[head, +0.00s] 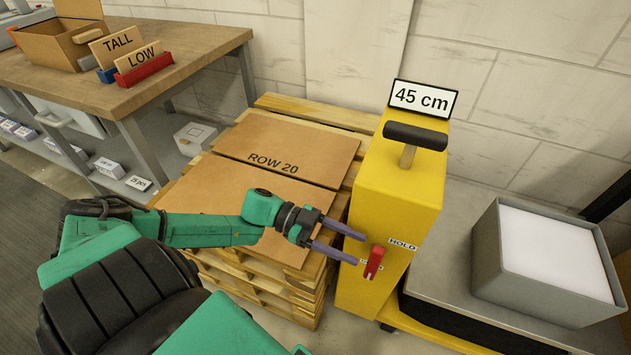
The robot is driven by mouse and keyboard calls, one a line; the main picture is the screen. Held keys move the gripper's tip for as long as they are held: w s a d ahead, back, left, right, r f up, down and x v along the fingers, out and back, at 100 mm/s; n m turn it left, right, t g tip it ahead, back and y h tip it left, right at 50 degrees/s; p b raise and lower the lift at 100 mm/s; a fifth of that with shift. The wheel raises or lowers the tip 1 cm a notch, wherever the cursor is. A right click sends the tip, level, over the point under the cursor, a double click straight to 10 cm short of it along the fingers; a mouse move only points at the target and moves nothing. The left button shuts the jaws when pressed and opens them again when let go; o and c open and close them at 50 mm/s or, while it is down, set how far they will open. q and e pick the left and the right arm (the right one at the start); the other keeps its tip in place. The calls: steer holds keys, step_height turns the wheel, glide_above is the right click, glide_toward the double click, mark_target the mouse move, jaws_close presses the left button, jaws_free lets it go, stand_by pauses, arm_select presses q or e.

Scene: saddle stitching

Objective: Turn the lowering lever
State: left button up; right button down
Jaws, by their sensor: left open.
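The lowering lever is a small red lever (374,262) on the front face of the yellow column (396,215). It stands roughly upright, tilted a little. A label reading HOLD (402,243) is at its upper right, and another label beside it is partly hidden. My left gripper (353,249) reaches in from the left with its two purple fingers apart. The fingertips are just left of the lever, and nothing is between them. Whether they touch the lever or the column cannot be told. My right gripper is not in view.
The column carries a black handle (415,136) and a 45 cm sign (423,98). Stacked pallets with cardboard marked ROW 20 (290,145) lie under and behind my left arm. A grey bin (490,262) stands right. A wooden table (190,50) holds TALL and LOW cards.

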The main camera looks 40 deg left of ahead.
arm_select(q)
steer(key=p+v, duration=0.1)
steer(key=v, duration=0.7)
